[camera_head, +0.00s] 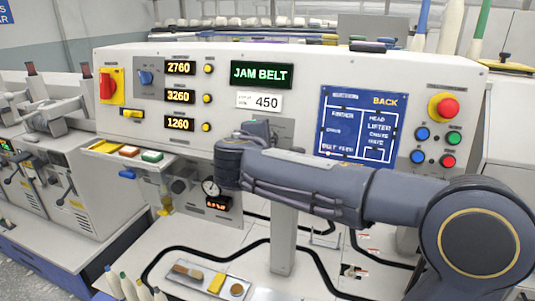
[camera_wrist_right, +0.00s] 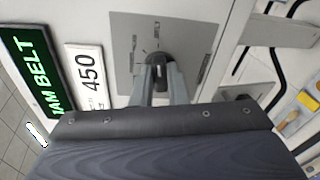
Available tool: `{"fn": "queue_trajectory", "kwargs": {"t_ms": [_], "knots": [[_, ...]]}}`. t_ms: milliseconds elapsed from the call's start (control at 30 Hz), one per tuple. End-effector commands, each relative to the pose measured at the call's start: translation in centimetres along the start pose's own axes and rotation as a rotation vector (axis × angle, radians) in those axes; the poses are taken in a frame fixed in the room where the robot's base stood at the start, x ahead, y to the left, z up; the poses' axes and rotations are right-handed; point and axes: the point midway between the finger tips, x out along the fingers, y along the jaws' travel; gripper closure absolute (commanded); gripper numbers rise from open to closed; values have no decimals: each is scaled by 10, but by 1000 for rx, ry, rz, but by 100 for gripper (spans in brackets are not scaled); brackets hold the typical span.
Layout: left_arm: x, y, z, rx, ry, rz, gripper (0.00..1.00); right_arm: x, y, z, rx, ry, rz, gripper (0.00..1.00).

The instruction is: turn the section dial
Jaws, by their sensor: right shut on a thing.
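The section dial (camera_wrist_right: 157,58) is a black knob on a grey plate (camera_wrist_right: 122,36) with printed marks around it. It shows in the right wrist view, just beside the white 450 label. My right gripper (camera_wrist_right: 160,78) is shut on the dial, one finger on each side of it. In the head view my right arm comes in from the right, and its wrist hides most of the dial; only part of the grey plate (camera_head: 285,128) shows above the arm. My left gripper is not in view.
The panel carries a green JAM BELT display (camera_head: 262,74), a 450 label (camera_head: 259,102), a red switch (camera_head: 107,86), a blue diagram (camera_head: 357,124) and a red button (camera_head: 447,108). A pressure gauge (camera_head: 210,187) hangs below. A tray (camera_head: 208,279) with small items lies on the deck.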

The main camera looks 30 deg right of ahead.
Motion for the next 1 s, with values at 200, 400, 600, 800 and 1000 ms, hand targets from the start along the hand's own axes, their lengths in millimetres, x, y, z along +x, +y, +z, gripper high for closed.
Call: {"fn": "queue_trajectory", "kwargs": {"t_ms": [200,400,600,800,1000], "knots": [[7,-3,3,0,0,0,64,0,-2,0,34,-1,0,100],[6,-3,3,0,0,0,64,0,-1,0,37,-1,0,100],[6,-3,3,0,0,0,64,0,-1,0,37,-1,0,84],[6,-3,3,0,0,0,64,0,-1,0,36,-1,1,65],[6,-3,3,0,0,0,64,0,0,0,36,0,2,65]]}}
